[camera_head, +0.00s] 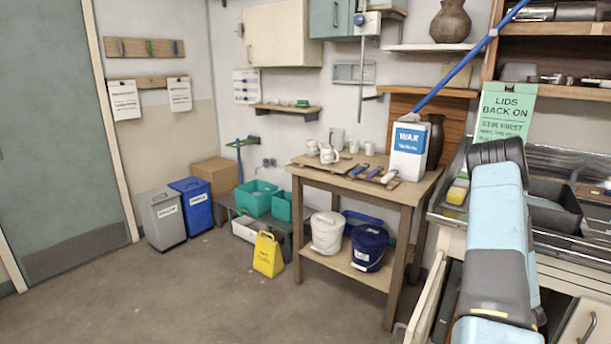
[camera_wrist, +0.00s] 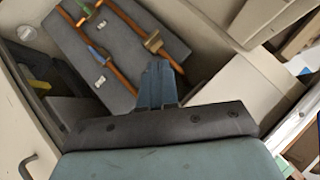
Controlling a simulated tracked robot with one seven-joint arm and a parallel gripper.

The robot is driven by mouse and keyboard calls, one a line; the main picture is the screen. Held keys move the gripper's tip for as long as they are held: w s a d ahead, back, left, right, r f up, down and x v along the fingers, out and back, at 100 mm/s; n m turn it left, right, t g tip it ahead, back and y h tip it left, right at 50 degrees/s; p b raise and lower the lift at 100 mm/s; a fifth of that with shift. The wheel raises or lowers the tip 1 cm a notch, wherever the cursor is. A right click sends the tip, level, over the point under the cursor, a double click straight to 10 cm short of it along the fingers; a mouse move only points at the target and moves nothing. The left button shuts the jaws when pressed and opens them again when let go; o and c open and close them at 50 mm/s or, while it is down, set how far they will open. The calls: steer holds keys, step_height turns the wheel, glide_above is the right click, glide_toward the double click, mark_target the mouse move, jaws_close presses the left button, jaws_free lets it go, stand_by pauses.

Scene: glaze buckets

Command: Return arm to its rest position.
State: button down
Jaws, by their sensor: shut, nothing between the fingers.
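My arm (camera_head: 495,235) reaches out at the right of the head view, over the workbench side; its end is hidden there. In the wrist view my gripper (camera_wrist: 158,72) shows as two blue fingers pressed together, with nothing between them. The fingers point over what looks like an open cream drawer (camera_wrist: 205,25). A grey insert (camera_wrist: 90,55) lies in it under long brown-handled tools (camera_wrist: 128,22). I cannot tell how high the fingertips are above the insert.
A wooden table (camera_head: 428,188) with a white WAX container (camera_head: 408,160) stands left of my arm. A white bucket (camera_head: 327,232) and a dark blue bucket (camera_head: 369,248) sit on its lower shelf. The floor at left is clear.

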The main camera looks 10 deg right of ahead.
steer(key=w+a+r+n+y, duration=0.1)
steer(key=w+a+r+y, duration=0.2)
steer(key=a+r, duration=0.45)
steer(key=w+a+r+n+y, duration=0.1)
steer(key=w+a+r+y, duration=0.15)
steer(key=a+r, duration=0.5)
steer(key=s+a+r+n+g+y, duration=0.2)
steer(key=a+r+n+y, duration=0.2)
steer(key=a+r, duration=1.1)
steer(key=s+a+r+n+g, duration=0.4)
steer(key=s+a+r+g, duration=0.1)
steer(key=s+a+r, duration=0.75)
steer(key=s+r+t+h, duration=0.1)
steer(key=s+r+h, duration=0.1)
steer(key=s, duration=0.6)
steer(key=s+a+r+n+h, duration=0.1)
steer(key=s+r+h, duration=0.2)
steer(key=s, duration=0.6)
steer(key=shift+s+n+t+h, duration=0.3)
steer(key=shift+t+h, duration=0.1)
steer(key=shift+h, duration=0.85)
